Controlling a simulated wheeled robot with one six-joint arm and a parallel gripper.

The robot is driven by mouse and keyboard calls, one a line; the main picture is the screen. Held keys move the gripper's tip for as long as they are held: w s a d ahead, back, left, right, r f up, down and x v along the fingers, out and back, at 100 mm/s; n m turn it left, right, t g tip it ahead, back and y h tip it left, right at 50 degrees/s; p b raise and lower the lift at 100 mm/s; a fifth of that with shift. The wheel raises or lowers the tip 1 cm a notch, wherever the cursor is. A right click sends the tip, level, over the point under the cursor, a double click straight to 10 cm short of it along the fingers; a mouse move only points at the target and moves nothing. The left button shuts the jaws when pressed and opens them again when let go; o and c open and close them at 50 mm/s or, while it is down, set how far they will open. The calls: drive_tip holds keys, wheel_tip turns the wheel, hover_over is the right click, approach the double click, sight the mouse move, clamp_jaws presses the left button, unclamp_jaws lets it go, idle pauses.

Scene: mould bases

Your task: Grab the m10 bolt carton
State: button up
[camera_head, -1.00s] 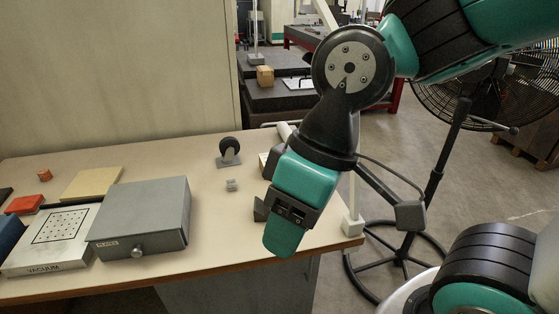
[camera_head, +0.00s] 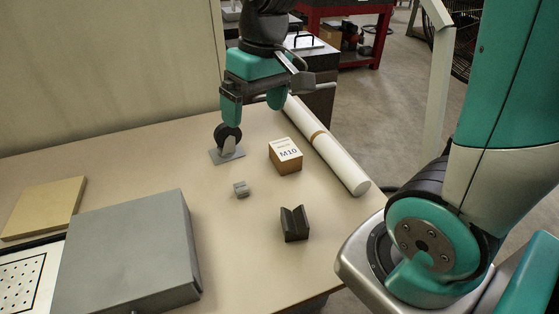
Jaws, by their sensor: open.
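The M10 bolt carton (camera_head: 286,157) is a small brown box with a white top marked M10. It stands on the beige table, right of the caster wheel. My gripper (camera_head: 254,112) is open and empty. It hangs fingers down behind and to the left of the carton, apart from it. Its left finger appears just above or behind the caster wheel; I cannot tell whether they touch.
The caster wheel (camera_head: 228,141) stands left of the carton. A white tube (camera_head: 327,149) lies to its right. A small grey block (camera_head: 241,189) and a dark V-block (camera_head: 295,223) are nearer. A grey metal box (camera_head: 128,252) fills the front left.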

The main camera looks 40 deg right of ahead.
sight(286, 148)
drive_tip(key=w+d+f+m+h+b, duration=0.2)
drive_tip(key=w+d+f+m, duration=0.35)
drive_tip(key=d, duration=0.75)
drive_tip(key=shift+n+g, duration=0.3)
drive_tip(key=shift+n, duration=0.25)
drive_tip(key=f, duration=0.4)
drive_tip(key=w+f, duration=0.1)
drive_tip(key=f, duration=0.3)
drive_tip(key=f+p, duration=0.1)
drive_tip(key=f, duration=0.3)
drive_tip(key=shift+w+f, duration=0.25)
drive_tip(key=shift+w, duration=0.15)
drive_tip(key=shift+w+f+p, duration=0.15)
drive_tip(key=shift+f+p, duration=0.65)
drive_tip(key=shift+f, duration=2.05)
drive_tip(key=c, duration=1.3)
drive_tip(key=shift+r, duration=0.1)
